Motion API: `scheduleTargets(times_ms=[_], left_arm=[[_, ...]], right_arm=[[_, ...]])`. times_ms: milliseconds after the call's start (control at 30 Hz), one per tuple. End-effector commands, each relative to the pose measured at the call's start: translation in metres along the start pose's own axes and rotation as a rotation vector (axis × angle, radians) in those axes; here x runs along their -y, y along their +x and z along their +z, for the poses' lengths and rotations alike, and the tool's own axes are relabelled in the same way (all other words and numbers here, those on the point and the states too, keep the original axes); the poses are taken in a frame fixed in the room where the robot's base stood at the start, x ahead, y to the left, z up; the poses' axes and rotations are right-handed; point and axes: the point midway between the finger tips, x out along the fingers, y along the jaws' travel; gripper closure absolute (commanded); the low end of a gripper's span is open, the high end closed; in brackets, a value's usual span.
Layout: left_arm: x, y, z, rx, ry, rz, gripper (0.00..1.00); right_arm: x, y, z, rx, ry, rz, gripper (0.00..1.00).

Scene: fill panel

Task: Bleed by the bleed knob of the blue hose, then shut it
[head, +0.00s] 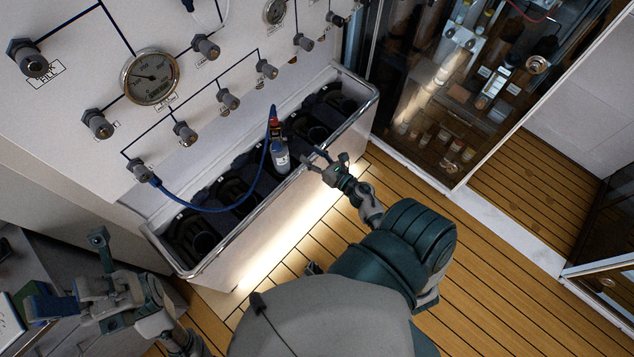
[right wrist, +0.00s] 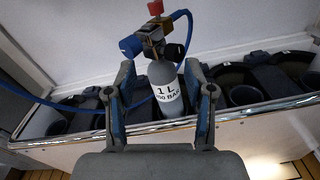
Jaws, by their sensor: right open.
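A small grey gas bottle (head: 281,158), marked 1 L, stands upright in the panel's trough. In the right wrist view the bottle (right wrist: 167,88) shows between and beyond my fingers. The blue hose (head: 215,209) runs from the panel fitting to the bottle's valve. A red knob (right wrist: 155,8) tops a brass block, with the blue hose end (right wrist: 131,46) beside it and a black knob (right wrist: 175,52) at the other side. My right gripper (head: 324,162) is open and empty at the trough's front rim.
The trough (head: 262,193) has a metal rim and holds several black holders. The panel above carries a gauge (head: 150,77) and several grey knobs (head: 228,98). A glass cabinet (head: 455,90) stands at the right. The wooden floor (head: 490,270) is clear.

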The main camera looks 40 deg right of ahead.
Motion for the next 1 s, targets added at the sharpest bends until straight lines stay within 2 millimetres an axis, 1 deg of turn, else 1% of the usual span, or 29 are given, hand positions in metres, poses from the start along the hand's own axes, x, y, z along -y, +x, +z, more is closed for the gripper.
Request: scheduleTargets(times_ms=[33, 267, 500, 800, 1000], left_arm=[[0.001, 0.01, 0.0, -0.005, 0.0, 0.002, 0.6], [0.001, 0.027, 0.001, -0.011, 0.001, 0.004, 0.6], [0.002, 0.041, 0.001, -0.017, 0.001, 0.006, 0.6], [0.004, 0.057, 0.002, -0.022, 0.002, 0.007, 0.6], [0.005, 0.065, 0.002, -0.024, 0.002, 0.008, 0.6]], right_arm=[[0.0, 0.001, -0.006, -0.015, 0.093, -0.016, 0.47], [0.0, -0.003, -0.057, -0.086, 0.485, -0.104, 0.47], [-0.004, -0.015, -0.108, -0.155, 0.819, -0.216, 0.47], [-0.014, -0.042, -0.168, -0.226, 1.173, -0.386, 0.47], [-0.019, -0.061, -0.198, -0.255, 1.34, -0.492, 0.47]])
